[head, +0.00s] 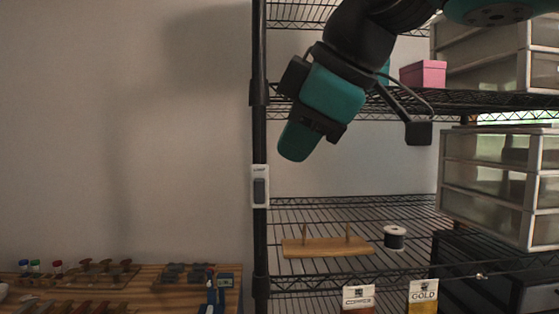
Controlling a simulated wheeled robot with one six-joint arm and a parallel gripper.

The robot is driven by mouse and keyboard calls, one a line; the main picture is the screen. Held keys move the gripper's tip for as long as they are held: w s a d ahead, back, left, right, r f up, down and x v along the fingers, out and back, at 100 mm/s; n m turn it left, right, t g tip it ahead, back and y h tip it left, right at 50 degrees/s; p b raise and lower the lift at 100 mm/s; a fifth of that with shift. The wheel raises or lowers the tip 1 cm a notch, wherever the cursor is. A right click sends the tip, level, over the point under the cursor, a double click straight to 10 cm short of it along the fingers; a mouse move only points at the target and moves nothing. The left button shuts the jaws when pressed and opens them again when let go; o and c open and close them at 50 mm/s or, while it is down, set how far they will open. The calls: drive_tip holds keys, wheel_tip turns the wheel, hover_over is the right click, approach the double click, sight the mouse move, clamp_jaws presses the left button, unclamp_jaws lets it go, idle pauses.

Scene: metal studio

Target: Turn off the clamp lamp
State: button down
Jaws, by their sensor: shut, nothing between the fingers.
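No clamp lamp can be made out in the head view. A small white switch plate (260,186) with a grey rocker is fixed on the black shelf post, left of centre. Its small label is too blurred to read with certainty. My gripper (296,145), teal and black, hangs from the upper right and points down and to the left. Its fingers are shut with nothing between them. In the picture its tip is above and to the right of the switch plate, apart from it.
A black wire shelf (345,205) fills the right side, holding a wooden board (328,247), a spool (394,237), drawer units (490,180) and a pink box (423,74). A wooden bench (150,284) with tools stands lower left. The wall left of the post is bare.

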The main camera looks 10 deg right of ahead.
sight(265, 182)
drive_tip(key=w+a+f+p, duration=0.1)
drive_tip(key=w+f, duration=0.1)
drive_tip(key=w+a+f+p, duration=0.1)
drive_tip(key=w+f, duration=0.1)
drive_tip(key=w, duration=0.1)
drive_tip(key=w+a+f+p, duration=0.1)
drive_tip(key=w+f, duration=0.1)
drive_tip(key=shift+w+a+f, duration=0.15)
drive_tip(key=shift+w+f, duration=0.05)
drive_tip(key=shift+w, duration=0.6)
